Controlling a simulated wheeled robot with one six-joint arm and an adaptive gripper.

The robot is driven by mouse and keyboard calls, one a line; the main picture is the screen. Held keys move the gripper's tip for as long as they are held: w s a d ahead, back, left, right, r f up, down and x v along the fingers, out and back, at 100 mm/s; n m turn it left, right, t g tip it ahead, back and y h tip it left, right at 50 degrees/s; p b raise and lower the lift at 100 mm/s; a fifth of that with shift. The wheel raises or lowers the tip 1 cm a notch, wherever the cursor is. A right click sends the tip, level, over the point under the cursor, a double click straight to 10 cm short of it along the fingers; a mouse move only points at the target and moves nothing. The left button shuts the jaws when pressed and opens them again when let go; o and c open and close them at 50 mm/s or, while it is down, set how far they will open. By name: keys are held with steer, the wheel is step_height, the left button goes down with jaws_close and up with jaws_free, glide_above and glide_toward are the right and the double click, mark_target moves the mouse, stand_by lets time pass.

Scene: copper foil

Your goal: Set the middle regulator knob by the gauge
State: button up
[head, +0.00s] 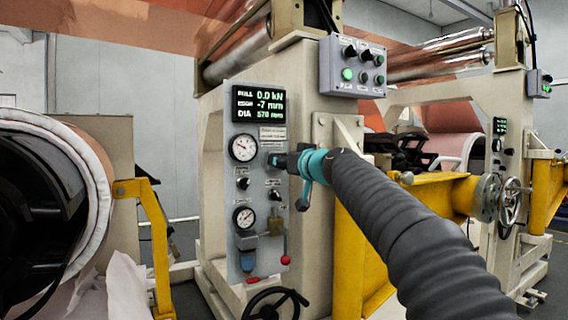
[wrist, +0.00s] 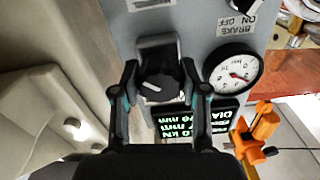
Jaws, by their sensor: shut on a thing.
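My gripper (head: 279,160) reaches the grey control panel (head: 234,267) from the right in the head view and hides the knob there. In the wrist view my gripper (wrist: 160,88) has its fingers on both sides of a black knob (wrist: 158,72) with a pale pointer mark, and is shut on it. A round white gauge (wrist: 233,76) with a red needle sits right beside it in the wrist view. In the head view the upper gauge (head: 243,148) is left of my gripper, and a lower gauge (head: 244,218) sits further down. I cannot read their scales.
A lit display (head: 259,104) tops the panel. Two small black knobs (head: 242,184) (head: 276,195) lie below my gripper. A grey switch box (head: 353,67) and a yellow beam (head: 440,192) are near my arm.

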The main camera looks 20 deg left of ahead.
steer(key=shift+f, duration=0.1)
steer(key=shift+f+n+b, duration=0.1)
steer(key=shift+n+b, duration=0.6)
steer(key=shift+b, duration=0.2)
steer(key=shift+n+b, duration=1)
steer(key=shift+n, duration=0.2)
steer(key=n+b, duration=0.1)
steer(key=n, duration=0.1)
steer(key=n+b, duration=0.1)
steer(key=n, duration=0.1)
steer(key=shift+r+n, duration=0.2)
steer(key=shift+n, duration=0.1)
steer(key=shift+s, duration=0.1)
steer(key=o, duration=1.1)
steer(key=shift+a, duration=0.15)
